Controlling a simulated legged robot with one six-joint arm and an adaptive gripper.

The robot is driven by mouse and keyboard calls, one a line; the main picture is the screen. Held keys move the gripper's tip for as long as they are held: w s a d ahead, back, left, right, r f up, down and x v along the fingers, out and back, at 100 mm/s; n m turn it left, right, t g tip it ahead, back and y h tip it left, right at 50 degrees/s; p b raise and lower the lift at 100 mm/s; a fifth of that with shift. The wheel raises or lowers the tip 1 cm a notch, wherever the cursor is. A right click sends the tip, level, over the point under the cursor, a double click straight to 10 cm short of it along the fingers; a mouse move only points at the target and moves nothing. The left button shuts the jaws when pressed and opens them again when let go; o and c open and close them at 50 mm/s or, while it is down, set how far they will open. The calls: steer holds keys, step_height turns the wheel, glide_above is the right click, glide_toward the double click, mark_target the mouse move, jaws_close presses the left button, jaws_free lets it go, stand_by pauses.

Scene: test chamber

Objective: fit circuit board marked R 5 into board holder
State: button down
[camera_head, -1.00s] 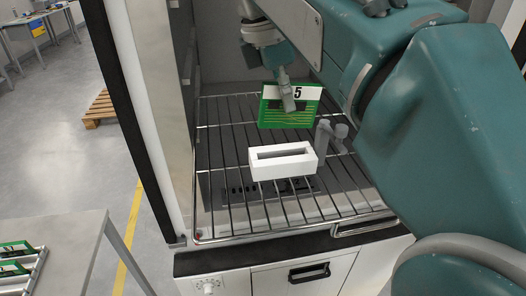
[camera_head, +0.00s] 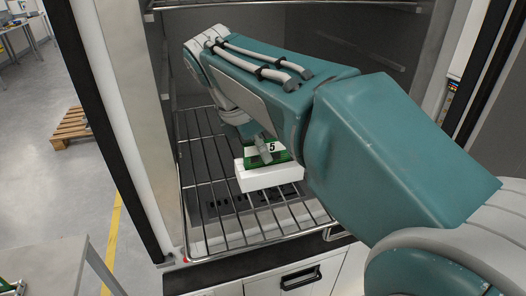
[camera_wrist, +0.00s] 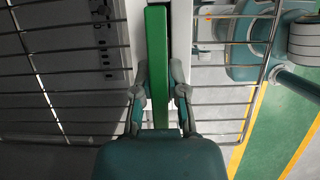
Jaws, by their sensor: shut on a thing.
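The green circuit board (camera_head: 281,156) has a white label with a black 5; any letter before the 5 is hidden by my gripper. My gripper (camera_head: 263,150) is shut on the board. In the wrist view my gripper (camera_wrist: 160,92) pinches the board (camera_wrist: 157,50) from both sides, edge-on. The white board holder (camera_head: 270,177) sits on the wire rack. The board stands at the holder's slot, its lower part hidden behind the front wall. I cannot tell how deep it sits. The holder also shows in the wrist view (camera_wrist: 181,40) beside the board.
The wire rack (camera_head: 215,205) is the chamber's lower shelf, with free room left and in front of the holder. Another rack (camera_head: 300,3) is above. The chamber's left door frame (camera_head: 115,140) stands close. A table (camera_head: 45,268) is at lower left.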

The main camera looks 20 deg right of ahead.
steer(key=shift+f, duration=0.3)
steer(key=shift+d, duration=0.1)
steer(key=c, duration=0.7)
jaws_free()
steer(key=shift+d, duration=0.1)
steer(key=v, duration=1.2)
steer(key=shift+s, duration=0.15)
